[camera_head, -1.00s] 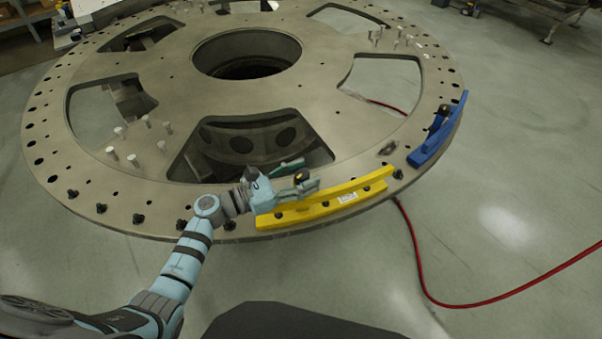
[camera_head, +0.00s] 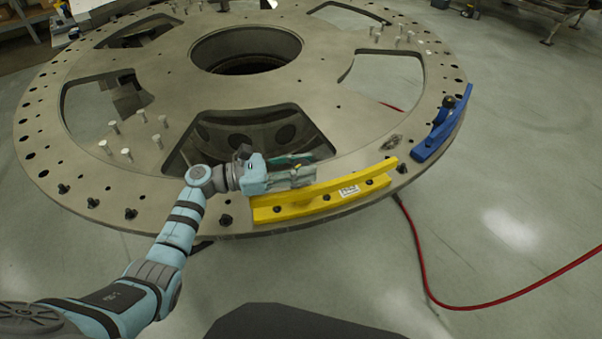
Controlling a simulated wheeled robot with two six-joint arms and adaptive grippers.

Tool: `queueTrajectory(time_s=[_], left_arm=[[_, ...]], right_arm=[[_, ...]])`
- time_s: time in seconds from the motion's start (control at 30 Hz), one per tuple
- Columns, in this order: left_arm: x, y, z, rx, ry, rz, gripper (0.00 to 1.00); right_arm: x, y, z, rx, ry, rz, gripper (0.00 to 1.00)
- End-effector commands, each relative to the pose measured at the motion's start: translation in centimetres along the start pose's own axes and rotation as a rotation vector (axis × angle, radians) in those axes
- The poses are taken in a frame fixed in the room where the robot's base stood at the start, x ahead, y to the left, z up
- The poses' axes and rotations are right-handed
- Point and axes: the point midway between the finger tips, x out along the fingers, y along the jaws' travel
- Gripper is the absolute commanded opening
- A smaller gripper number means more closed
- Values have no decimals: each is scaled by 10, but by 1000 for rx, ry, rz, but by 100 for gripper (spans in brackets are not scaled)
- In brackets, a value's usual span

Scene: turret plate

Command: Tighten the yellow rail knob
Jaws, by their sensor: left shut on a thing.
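The yellow rail (camera_head: 325,201) lies along the front edge of the large round turret plate (camera_head: 350,115), with dark bolts and a small white label on its lower step. My left gripper (camera_head: 302,171) is at the rail's inner side, its fingers close together and shut on the rail knob. The knob itself is almost wholly hidden by the fingers. My right gripper is not in view.
A blue rail (camera_head: 441,127) with a black knob (camera_head: 448,103) sits on the plate's right edge. Upright pins (camera_head: 126,154) stand on the plate's left part. A red hose (camera_head: 424,262) lies on the floor at right.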

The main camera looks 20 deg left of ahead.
Motion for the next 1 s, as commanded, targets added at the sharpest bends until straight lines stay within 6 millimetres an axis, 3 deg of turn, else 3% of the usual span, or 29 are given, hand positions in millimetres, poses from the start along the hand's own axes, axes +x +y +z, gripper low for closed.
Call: queueTrajectory(time_s=[0.17, 0.2, 0.33, 0.67, 0.77, 1.0], left_arm=[[-1, -2, -2, -6, 9, -1, 2], [-1, -2, -2, -6, 9, 0, 33], [-1, -2, -2, -6, 9, 0, 51], [-5, -1, -1, -5, 8, 2, 51], [-20, -1, -2, -5, 11, 2, 51], [-86, -1, -2, -7, 12, 2, 51]], right_arm=[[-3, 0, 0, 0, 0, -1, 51], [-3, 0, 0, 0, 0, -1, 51], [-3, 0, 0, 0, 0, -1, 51], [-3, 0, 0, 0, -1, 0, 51], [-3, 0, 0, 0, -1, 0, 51], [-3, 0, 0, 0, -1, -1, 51]])
